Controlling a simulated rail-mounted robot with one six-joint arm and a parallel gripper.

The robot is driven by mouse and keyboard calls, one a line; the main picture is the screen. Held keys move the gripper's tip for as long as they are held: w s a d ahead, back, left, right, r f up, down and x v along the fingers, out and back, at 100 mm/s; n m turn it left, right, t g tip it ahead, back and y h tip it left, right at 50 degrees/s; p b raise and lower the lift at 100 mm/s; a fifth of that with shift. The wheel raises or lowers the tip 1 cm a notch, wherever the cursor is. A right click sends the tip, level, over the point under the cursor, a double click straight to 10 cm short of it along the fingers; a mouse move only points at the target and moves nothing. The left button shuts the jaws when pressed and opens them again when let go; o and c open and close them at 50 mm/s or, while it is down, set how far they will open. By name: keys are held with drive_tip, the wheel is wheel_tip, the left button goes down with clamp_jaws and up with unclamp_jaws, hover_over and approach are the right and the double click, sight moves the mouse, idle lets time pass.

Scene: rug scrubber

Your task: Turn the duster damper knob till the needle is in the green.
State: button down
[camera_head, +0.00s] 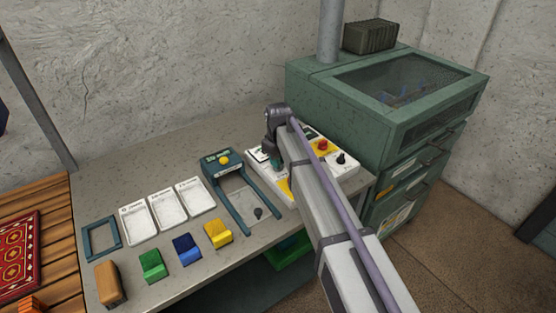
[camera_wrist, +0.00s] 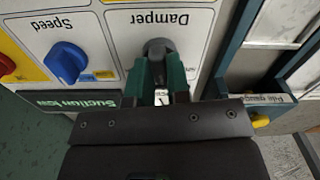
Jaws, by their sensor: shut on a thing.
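The damper knob (camera_wrist: 158,47) is grey and sits under the upside-down word Damper on a white panel (camera_wrist: 190,22). My gripper (camera_wrist: 161,72) has green fingers closed on the knob, one on each side. In the head view my gripper (camera_head: 276,160) is over the left part of the white and yellow control panel (camera_head: 342,171), and my arm covers much of that panel. A display reading Suction low (camera_wrist: 75,100) shows in the wrist view. I cannot make out a needle or a green zone; my gripper hides the panel behind the knob.
A blue Speed knob (camera_wrist: 67,60) and a red knob (camera_wrist: 5,66) are beside the damper. A dark teal frame labelled Pile gauge (camera_head: 240,188) stands left of the panel. Coloured blocks (camera_head: 187,247) and white trays (camera_head: 168,208) lie on the bench. A green cabinet (camera_head: 340,110) stands behind.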

drive_tip(key=shift+m, duration=3.1)
drive_tip(key=c, duration=1.1)
unclamp_jaws()
drive_tip(key=shift+r, duration=0.1)
wheel_tip(320, 180, up, 11)
drive_tip(key=p, duration=1.1)
drive_tip(key=shift+f, duration=0.2)
